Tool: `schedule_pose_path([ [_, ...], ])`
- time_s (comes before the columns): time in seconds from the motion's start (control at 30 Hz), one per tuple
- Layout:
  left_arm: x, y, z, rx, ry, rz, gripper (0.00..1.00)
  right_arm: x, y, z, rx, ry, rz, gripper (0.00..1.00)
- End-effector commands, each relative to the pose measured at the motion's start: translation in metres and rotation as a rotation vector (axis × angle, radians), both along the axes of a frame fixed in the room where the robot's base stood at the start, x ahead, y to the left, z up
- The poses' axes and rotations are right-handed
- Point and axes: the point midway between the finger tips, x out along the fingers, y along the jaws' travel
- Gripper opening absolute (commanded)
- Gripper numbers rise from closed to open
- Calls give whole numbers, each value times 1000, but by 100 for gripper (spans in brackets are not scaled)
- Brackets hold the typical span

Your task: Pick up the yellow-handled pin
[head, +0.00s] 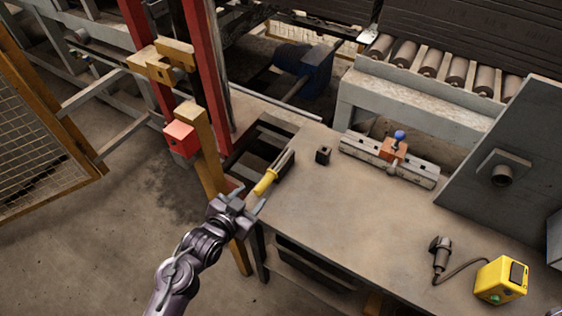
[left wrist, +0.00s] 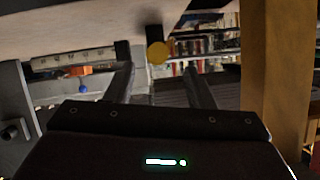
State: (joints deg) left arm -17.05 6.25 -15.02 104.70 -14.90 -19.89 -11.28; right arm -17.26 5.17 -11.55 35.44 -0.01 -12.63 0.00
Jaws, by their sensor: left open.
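The yellow-handled pin (head: 265,182) is at the left edge of the table, with its handle toward my left gripper and its grey shaft pointing up and right. My left gripper (head: 248,198) is open, just short of the handle's near end. In the left wrist view the round yellow handle end (left wrist: 157,52) shows between the two fingers (left wrist: 158,88), apart from both. Most of the shaft is hidden behind the handle in that view. My right gripper is not in view.
A yellow post (head: 213,160) with a red box (head: 181,139) stands close left of my gripper. On the table (head: 330,215) are a small dark block (head: 323,155), a metal rail with an orange slider (head: 393,150), and a yellow device (head: 500,281). The table's middle is clear.

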Motion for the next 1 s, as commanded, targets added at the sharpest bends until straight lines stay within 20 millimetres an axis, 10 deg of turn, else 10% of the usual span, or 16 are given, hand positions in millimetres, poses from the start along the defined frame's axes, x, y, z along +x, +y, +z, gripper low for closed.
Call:
schedule_pose_path([
  [1.0, 58, -43, -26, -8, -25, -12, 47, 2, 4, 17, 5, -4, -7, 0],
])
